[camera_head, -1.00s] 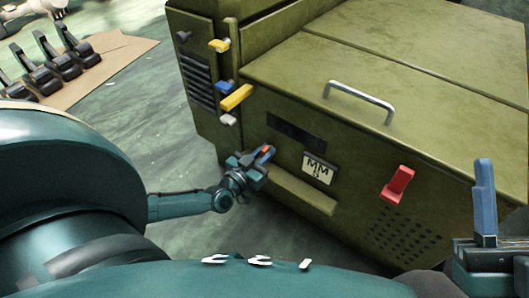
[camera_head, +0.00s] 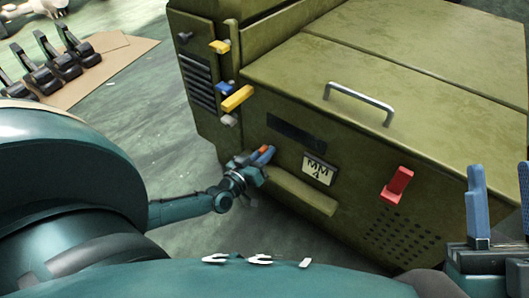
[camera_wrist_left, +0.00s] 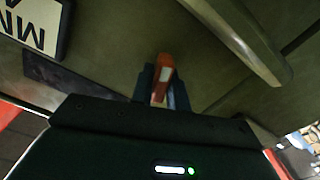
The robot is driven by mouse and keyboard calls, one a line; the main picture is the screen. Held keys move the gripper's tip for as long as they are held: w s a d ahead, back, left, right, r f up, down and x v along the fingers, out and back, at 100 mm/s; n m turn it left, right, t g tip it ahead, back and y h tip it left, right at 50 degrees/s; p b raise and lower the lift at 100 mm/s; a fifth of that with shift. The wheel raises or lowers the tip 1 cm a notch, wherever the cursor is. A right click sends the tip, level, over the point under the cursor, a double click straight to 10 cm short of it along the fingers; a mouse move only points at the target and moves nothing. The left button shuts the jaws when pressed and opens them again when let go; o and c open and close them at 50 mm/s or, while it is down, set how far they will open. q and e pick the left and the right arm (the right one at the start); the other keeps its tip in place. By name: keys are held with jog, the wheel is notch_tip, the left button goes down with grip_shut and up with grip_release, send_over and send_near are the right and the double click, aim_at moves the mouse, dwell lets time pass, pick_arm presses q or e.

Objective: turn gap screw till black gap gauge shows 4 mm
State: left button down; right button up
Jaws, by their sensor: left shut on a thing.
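The gap screw (camera_head: 264,149) shows as a small orange piece at the front of the olive machine. My left gripper (camera_head: 262,155) is shut on it, and its fingers hide most of it. In the left wrist view the screw (camera_wrist_left: 163,70), orange with a white mark, sits between the dark fingers (camera_wrist_left: 160,88). The gap gauge (camera_head: 319,170) is a pale plate with dark characters in a dark frame, and it reads MM 4. It is partly cut off in the left wrist view (camera_wrist_left: 35,30). My right gripper (camera_head: 500,205) is open and empty at the right edge.
The machine has a red switch (camera_head: 397,184), a metal handle (camera_head: 360,101), a yellow lever (camera_head: 237,98) and a ledge (camera_head: 300,191) below the gauge. Several black clamps (camera_head: 40,72) lie on a brown sheet at the back left. Floor is clear between.

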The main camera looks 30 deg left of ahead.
pick_arm(q)
jog(key=shift+n, duration=0.6)
jog(key=shift+f+n, duration=0.1)
jog(key=shift+n, duration=0.2)
pick_arm(e)
jog(key=shift+r, duration=0.1)
pick_arm(q)
jog(key=c, duration=1.4)
grip_release()
pick_arm(e)
jog(key=shift+r, duration=0.1)
